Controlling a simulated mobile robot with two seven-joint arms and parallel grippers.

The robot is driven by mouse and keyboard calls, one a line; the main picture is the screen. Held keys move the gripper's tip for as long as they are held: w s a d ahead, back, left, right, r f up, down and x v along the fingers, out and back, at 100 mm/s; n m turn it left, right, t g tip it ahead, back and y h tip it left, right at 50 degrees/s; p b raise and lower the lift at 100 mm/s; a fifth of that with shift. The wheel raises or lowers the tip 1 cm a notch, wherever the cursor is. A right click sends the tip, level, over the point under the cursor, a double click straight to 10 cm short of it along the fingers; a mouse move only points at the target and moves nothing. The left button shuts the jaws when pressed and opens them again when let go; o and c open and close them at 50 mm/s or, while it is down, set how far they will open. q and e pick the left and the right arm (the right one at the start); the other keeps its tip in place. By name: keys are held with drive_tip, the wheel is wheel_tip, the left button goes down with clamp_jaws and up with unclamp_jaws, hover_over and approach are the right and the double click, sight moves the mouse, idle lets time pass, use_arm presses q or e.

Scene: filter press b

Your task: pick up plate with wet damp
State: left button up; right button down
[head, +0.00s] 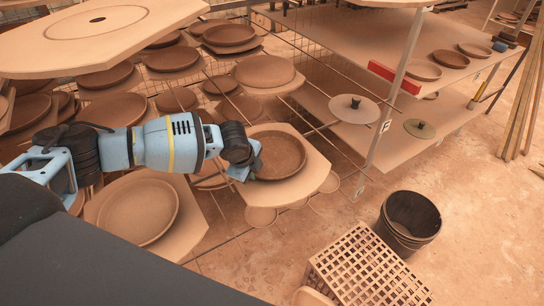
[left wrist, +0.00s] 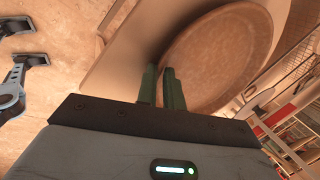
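A round, dark brown clay plate (head: 278,157) with a raised rim lies on a pale board (head: 312,170) that juts out from the rack. My left gripper (head: 245,170) reaches in from the left to the plate's near left edge. In the left wrist view the plate (left wrist: 225,60) fills the upper right, and the gripper's two green fingers (left wrist: 162,88) stand close together, one on each side of the rim. They appear shut on it; the exact contact is hidden. The plate still appears to rest on its board. My right gripper is not in view.
Another plate (head: 138,210) sits on a board at the lower left. A large board (head: 75,45) overhangs the upper left. Several plates fill the rack behind. A dark bucket (head: 408,222) and a perforated crate (head: 365,275) stand on the floor at right. Shelves (head: 440,110) stand beyond.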

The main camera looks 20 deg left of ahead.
use_arm(q)
clamp_jaws()
drive_tip(key=shift+r, duration=0.2)
